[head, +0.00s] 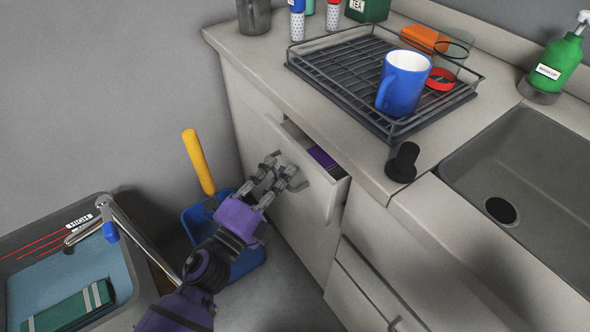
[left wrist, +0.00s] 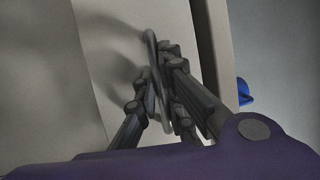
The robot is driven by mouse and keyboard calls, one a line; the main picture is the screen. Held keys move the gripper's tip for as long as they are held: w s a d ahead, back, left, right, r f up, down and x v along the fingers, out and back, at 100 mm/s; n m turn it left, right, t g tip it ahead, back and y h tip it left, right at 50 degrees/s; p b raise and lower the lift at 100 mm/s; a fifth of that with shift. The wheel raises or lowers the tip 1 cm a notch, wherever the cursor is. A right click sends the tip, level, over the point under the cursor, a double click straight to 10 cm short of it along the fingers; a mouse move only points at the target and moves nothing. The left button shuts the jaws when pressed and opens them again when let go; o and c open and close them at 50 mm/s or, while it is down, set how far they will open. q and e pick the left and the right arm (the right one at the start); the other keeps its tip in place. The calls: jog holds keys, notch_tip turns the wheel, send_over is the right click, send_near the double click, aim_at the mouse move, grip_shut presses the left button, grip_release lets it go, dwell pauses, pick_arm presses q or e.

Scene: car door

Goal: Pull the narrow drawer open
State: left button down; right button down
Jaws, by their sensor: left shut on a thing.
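The narrow drawer (head: 318,205) is a tall pale front under the counter. It stands partly open, with a gap along its top and something purple (head: 322,157) inside. My left gripper (head: 285,172) is at the upper part of the drawer front. In the left wrist view its fingers (left wrist: 162,95) are closed around a slim grey bar handle (left wrist: 151,62) on the pale panel. The handle is mostly hidden by the fingers in the head view. My right gripper is not in view.
A dish rack (head: 340,88) with a blue mug (head: 404,82) stands on the counter above, beside a black knob-like object (head: 402,162). A sink (head: 530,165) is at right.

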pick_arm(q)
jog(key=s+a, duration=1.2)
jog(key=a, duration=0.4)
jog(key=shift+a+p, duration=0.3)
jog(key=shift+a, duration=0.1)
jog(key=shift+s+f, duration=0.1)
jog(key=c, duration=1.8)
grip_release()
jog(key=shift+c, duration=0.2)
jog(key=v, duration=1.2)
